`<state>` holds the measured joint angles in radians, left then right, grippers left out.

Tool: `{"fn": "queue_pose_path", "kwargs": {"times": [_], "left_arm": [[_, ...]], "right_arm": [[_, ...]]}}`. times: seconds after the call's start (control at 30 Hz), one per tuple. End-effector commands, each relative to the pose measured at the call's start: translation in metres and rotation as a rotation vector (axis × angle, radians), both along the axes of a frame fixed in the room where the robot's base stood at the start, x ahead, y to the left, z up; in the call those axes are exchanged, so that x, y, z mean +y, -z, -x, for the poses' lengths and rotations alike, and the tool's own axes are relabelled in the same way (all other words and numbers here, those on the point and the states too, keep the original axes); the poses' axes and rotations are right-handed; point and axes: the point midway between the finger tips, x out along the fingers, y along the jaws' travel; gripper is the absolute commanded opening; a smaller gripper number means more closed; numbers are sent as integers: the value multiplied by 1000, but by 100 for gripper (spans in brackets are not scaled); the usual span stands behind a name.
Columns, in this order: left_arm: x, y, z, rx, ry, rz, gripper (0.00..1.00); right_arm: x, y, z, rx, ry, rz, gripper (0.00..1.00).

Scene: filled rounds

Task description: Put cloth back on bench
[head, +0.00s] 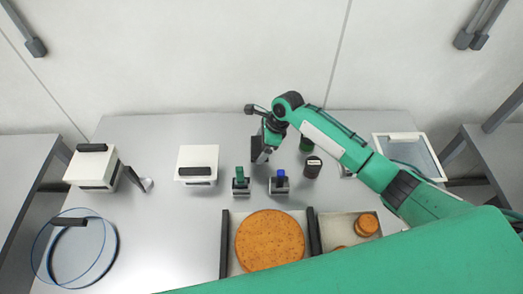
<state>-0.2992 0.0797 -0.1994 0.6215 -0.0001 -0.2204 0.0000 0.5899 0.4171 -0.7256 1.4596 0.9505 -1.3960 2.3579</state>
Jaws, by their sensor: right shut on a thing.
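My right gripper (262,155) is over the back middle of the grey bench (150,215), its arm coming in from the right. It is shut on a small dark grey thing, mostly hidden by the jaws. I cannot tell whether this is the cloth, and no other cloth shows clearly. Just in front of the gripper stand two small grey holders, one with a green top (240,182) and one with a blue top (280,182). My left gripper is not in view.
Two dark jars, one lidded (312,167), stand right of the gripper. A tray with a large orange round (270,240) and a tray with small rounds (366,225) lie in front. White boxes (197,160) and a clear ring (70,270) are left. A framed pane (410,155) is right.

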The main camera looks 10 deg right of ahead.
Motion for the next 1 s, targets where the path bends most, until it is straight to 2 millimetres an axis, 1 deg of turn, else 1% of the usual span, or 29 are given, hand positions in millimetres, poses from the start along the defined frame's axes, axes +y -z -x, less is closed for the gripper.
{"fn": "queue_pose_path", "kwargs": {"times": [0.2,0.3,0.7,0.73,0.77,0.8,1.0], "left_arm": [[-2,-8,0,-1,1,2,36],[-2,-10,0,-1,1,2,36],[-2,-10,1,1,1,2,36],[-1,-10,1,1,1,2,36],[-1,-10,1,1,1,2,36],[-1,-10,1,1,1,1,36],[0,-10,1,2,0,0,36]], "right_arm": [[-1,30,1,4,1,2,65],[0,40,0,3,0,2,65],[0,46,0,1,0,0,65],[0,46,0,0,-1,1,91],[0,46,0,0,-1,1,97],[0,46,0,0,-1,1,100],[0,45,0,0,-1,1,100]]}}
